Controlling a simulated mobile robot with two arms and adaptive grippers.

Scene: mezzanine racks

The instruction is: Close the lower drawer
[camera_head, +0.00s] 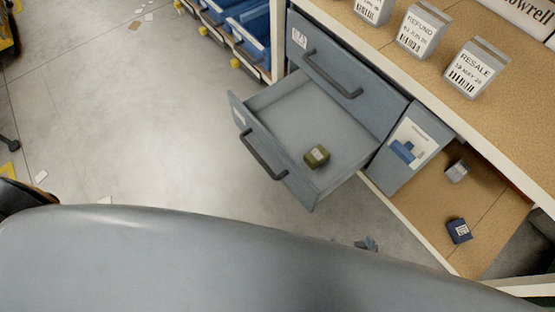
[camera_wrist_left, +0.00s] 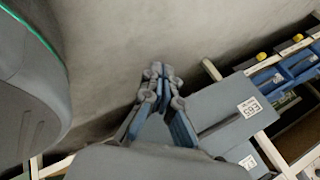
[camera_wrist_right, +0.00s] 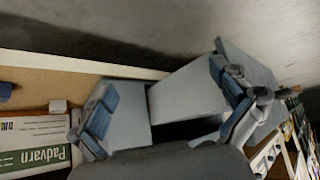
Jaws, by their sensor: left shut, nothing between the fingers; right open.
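The lower drawer (camera_head: 262,145) is grey with a dark bar handle (camera_head: 263,155) and is pulled well out of its cabinet. The drawer front also shows in the left wrist view (camera_wrist_left: 222,103), right of my left gripper (camera_wrist_left: 160,75), which is shut and empty. My right gripper (camera_wrist_right: 167,100) is open and empty, with drawer and cabinet panels seen beyond its fingers. In the head view only a bit of the right gripper (camera_head: 368,243) shows below the drawer; the left gripper is hidden there.
The upper drawer (camera_head: 340,65) above is shut. The bench top (camera_head: 400,45) holds signs such as a RESALE sign (camera_head: 470,68). A lower shelf (camera_head: 430,210) with small boxes is at right. Blue bins (camera_head: 250,30) stand beyond. The floor left of the drawer is mostly clear.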

